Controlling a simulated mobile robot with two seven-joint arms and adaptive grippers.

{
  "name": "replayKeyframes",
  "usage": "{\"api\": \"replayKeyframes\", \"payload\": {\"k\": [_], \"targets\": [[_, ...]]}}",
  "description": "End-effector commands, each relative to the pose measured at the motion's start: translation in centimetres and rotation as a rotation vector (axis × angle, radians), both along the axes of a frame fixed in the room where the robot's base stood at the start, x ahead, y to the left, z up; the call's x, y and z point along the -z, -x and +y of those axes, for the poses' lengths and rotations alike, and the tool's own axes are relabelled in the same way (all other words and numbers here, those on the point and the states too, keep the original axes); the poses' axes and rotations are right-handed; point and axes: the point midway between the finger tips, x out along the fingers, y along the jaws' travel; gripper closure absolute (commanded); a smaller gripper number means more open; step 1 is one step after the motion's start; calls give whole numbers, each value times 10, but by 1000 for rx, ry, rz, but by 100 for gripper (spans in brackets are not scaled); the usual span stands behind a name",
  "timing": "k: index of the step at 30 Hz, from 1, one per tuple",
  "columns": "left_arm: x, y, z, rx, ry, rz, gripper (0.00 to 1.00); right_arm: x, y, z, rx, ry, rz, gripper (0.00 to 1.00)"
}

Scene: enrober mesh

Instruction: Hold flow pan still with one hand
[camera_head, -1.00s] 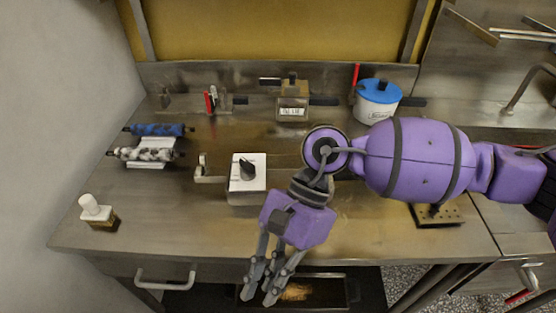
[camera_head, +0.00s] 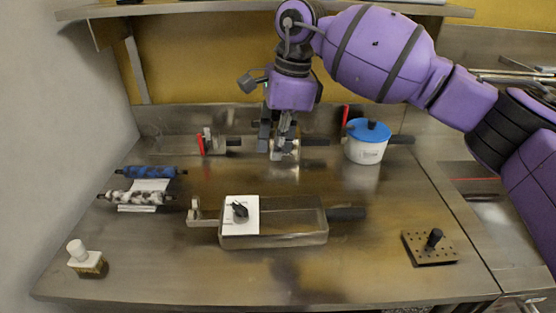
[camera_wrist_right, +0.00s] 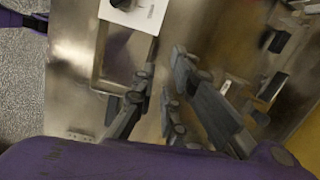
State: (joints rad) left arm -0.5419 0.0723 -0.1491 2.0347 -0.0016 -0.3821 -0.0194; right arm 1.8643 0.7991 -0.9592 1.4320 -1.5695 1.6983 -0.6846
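The flow pan, as I take it, is the shallow rectangular metal pan (camera_head: 290,239) with a black handle (camera_head: 346,214), in the middle of the table. A white block with a black knob (camera_head: 240,212) sits at its left end. My right gripper (camera_head: 277,148) points down near the back of the table, behind the pan and apart from it. In the right wrist view its fingers (camera_wrist_right: 163,68) are spread with nothing between them, and the white block (camera_wrist_right: 135,16) shows beyond. The gripper hides most of a container behind it. My left gripper is not in view.
A pot with a blue lid (camera_head: 367,142) stands at the back right. A perforated plate with a black knob (camera_head: 430,249) lies front right. Patterned rollers (camera_head: 140,197) and a white-capped bottle (camera_head: 86,261) are at left. The table front is largely clear.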

Motion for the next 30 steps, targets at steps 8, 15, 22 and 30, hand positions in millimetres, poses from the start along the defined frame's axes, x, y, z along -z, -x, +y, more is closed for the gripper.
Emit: {"api": "replayKeyframes", "payload": {"k": [8,15,22,30], "targets": [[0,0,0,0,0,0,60,34,10,-2,95,162,14,88],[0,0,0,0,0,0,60,64,11,-3,102,170,18,88],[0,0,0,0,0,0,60,109,12,-3,99,170,18,88],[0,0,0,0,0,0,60,145,11,-3,100,168,15,88]]}}
